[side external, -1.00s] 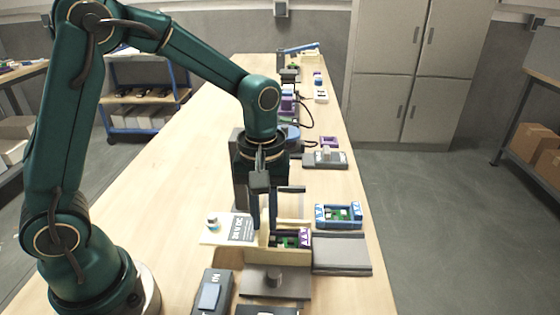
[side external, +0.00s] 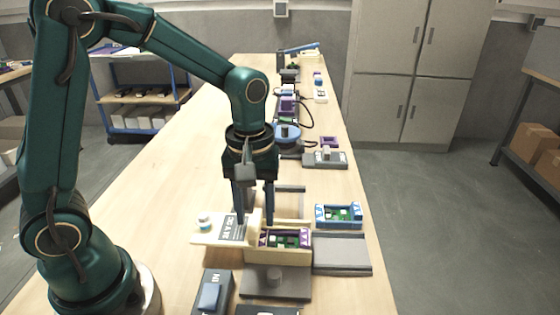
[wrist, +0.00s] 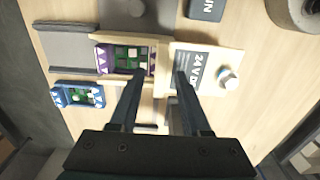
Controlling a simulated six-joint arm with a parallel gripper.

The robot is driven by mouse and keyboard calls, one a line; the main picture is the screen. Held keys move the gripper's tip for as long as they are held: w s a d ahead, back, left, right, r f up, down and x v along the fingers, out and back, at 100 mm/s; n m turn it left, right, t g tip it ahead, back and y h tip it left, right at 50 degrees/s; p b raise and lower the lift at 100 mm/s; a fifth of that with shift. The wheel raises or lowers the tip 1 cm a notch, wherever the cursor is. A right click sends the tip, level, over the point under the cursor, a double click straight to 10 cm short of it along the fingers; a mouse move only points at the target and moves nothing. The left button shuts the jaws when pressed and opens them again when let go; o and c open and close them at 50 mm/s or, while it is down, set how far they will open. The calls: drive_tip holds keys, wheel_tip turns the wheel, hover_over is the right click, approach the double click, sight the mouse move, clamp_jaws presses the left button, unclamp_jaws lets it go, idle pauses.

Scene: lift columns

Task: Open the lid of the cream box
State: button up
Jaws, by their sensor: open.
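The cream box (side external: 280,257) stands on the bench with its top uncovered. A purple tray with a green board (side external: 285,238) shows inside it; it also shows in the wrist view (wrist: 125,60). A cream upright piece (side external: 253,226) stands at the box's left edge. Beside it a pale flat panel (side external: 207,238) extends left, with a dark 24V label and a small knob. Whether this panel is the lid, I cannot tell. My gripper (side external: 254,218) points down, open, its fingers apart over the box's left edge. The wrist view shows nothing clearly gripped between its fingers (wrist: 160,76).
A blue tray (side external: 338,216) and a grey plate (side external: 342,254) lie right of the box. More devices line the bench behind. The bench's left side is clear.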

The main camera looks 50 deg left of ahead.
drive_tip(key=shift+r, duration=2.5)
drive_tip(key=shift+r, duration=0.2)
drive_tip(key=s+r+m+t, duration=0.3)
drive_tip(key=s+m+t, duration=0.2)
drive_tip(key=s+m, duration=0.4)
drive_tip(key=shift+s+a+t, duration=0.25)
drive_tip(key=shift+a+t, duration=0.05)
drive_tip(key=shift+a, duration=0.05)
